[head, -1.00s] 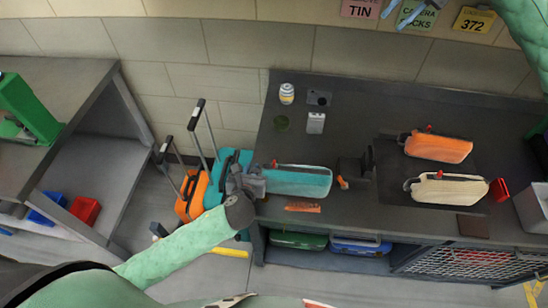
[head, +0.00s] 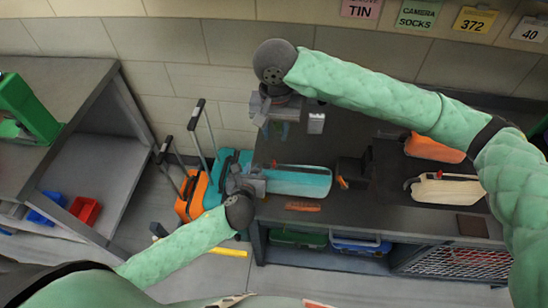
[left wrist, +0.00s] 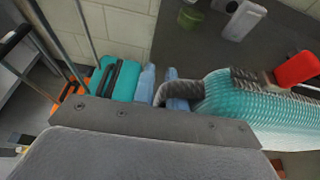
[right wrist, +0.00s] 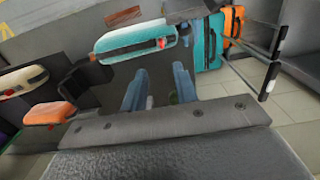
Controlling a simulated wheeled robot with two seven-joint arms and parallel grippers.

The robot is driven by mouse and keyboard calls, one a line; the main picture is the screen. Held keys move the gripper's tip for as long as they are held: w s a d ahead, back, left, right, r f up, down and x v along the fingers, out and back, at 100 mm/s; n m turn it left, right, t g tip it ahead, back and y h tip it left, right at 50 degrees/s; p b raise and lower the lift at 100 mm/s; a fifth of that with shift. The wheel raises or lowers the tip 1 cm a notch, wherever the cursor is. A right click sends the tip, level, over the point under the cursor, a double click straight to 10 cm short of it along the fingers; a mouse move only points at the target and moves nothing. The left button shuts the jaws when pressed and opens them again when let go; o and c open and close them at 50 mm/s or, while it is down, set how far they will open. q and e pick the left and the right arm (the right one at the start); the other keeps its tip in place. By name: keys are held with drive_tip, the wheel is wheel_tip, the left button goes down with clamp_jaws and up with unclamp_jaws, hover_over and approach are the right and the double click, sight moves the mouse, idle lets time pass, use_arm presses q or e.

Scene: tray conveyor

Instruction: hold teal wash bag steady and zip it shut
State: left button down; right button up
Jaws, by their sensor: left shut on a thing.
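The teal wash bag (head: 300,181) lies on the dark table at its left end. It also shows in the left wrist view (left wrist: 245,105) and the right wrist view (right wrist: 130,37). A dark zip strip runs along its edge, with a red zip pull (left wrist: 297,69) near the end by my left gripper. My left gripper (head: 262,184) is shut on the dark strap loop (left wrist: 180,95) at the bag's left end. My right gripper (head: 283,130) is open above the table behind the bag, apart from it. Its fingers are spread in the right wrist view (right wrist: 159,92).
An orange bag (head: 432,148) and a cream bag (head: 448,190) lie to the right. A dark block (head: 352,170) stands beside the teal bag's right end. A white box (head: 316,123) is close to my right gripper. Suitcases (head: 193,193) stand left of the table.

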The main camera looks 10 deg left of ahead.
sight(274, 162)
wheel_tip(274, 162, down, 12)
drive_tip(key=shift+a, duration=0.15)
idle(0.5)
clamp_jaws()
